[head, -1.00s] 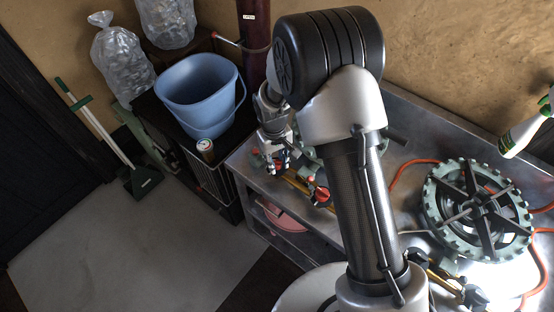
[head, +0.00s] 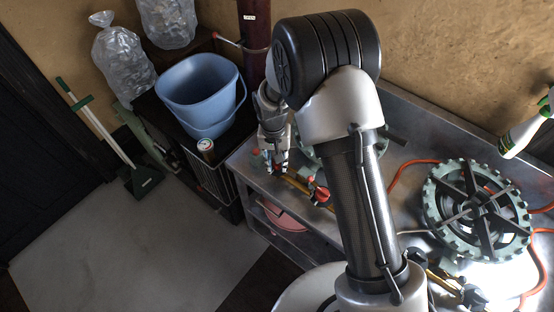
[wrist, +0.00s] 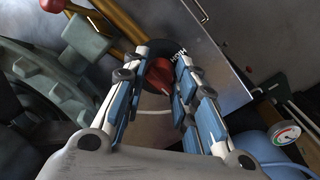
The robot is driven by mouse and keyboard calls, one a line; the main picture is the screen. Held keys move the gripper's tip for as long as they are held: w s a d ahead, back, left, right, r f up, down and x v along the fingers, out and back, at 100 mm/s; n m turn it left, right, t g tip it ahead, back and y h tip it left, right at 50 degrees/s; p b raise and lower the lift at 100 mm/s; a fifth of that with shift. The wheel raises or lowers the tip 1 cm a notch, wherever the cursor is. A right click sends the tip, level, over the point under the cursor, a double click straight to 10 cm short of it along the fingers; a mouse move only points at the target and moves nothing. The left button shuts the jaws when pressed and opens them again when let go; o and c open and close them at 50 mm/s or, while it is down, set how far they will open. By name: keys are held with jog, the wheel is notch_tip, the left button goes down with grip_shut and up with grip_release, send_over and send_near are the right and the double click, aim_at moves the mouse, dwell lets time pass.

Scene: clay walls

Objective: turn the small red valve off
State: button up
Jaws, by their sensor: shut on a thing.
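My gripper (head: 274,168) is low over the left end of the metal bench, pointing down. In the wrist view its blue-padded fingers (wrist: 157,88) are closed around a small red valve handle (wrist: 158,75). The handle sits in front of a dark round plate with white lettering (wrist: 180,52). The fingers cover part of the handle, so its exact angle is hard to tell. In the head view my gripper mostly hides this handle. A second red-and-black fitting (head: 320,193) is just right of my gripper on a yellow pipe (head: 297,184).
A large green handwheel (head: 477,209) with orange hose stands on the right of the metal bench (head: 413,150). A pressure gauge (wrist: 286,133) shows in the wrist view.

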dwell(0.3)
jog(key=o, duration=1.1)
jog(key=shift+c, duration=0.2)
notch_tip(320, 180, up, 12)
jog(key=shift+a, duration=0.35)
